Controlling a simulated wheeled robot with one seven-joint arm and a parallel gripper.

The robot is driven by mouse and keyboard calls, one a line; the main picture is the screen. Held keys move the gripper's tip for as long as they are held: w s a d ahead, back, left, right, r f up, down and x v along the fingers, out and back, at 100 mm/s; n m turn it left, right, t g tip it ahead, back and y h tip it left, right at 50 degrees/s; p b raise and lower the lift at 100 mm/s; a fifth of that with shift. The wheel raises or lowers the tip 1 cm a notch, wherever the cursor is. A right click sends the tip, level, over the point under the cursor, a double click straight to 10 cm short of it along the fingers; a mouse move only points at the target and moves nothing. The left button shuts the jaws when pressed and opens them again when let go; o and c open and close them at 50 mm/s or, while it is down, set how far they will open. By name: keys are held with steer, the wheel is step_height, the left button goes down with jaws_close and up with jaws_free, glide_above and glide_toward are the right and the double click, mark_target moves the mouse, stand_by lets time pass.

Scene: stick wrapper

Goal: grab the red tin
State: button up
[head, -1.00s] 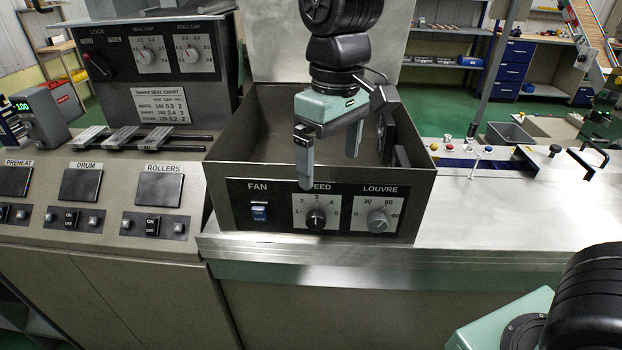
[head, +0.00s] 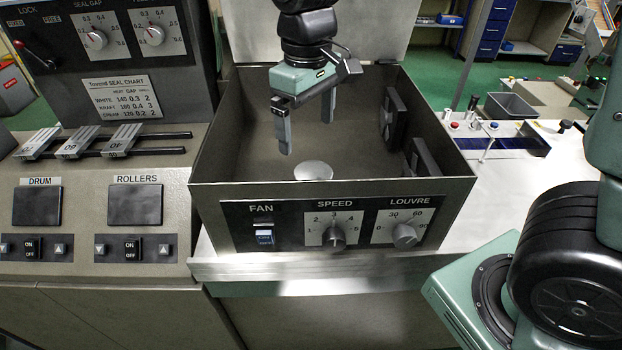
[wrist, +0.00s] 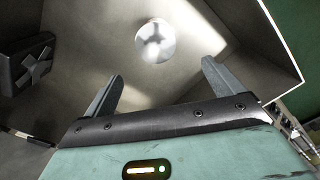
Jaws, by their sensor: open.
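No red tin can be made out. A round, shiny silver disc (head: 313,171) shows inside the open metal box, near its front wall. It also shows in the wrist view (wrist: 155,41), top centre, with no red on it; I cannot tell whether it is a tin's top. My gripper (head: 306,136) is open and empty, pointing down into the box, above and slightly behind the disc in the picture. In the wrist view its two fingers (wrist: 160,73) stand apart, with the disc beyond their tips.
The box's front panel (head: 340,225) and side walls surround the disc. Dark fan units (head: 395,120) sit on its right inner wall. A control console (head: 90,215) with sliders stands left. A grey bin (head: 510,106) lies right, behind the metal worktop. My own arm fills the lower right.

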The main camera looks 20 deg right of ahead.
mark_target(313, 172)
step_height(313, 172, down, 8)
steer(key=shift+f+p, duration=0.1)
steer(key=shift+p, duration=0.55)
steer(key=f+p, duration=0.1)
steer(key=f, duration=0.1)
steer(key=d+f, duration=0.1)
steer(key=f, duration=0.1)
steer(key=shift+s+f+p, duration=0.2)
steer(key=shift+p, duration=0.2)
steer(key=shift+f, duration=0.4)
steer(key=c, duration=1.3)
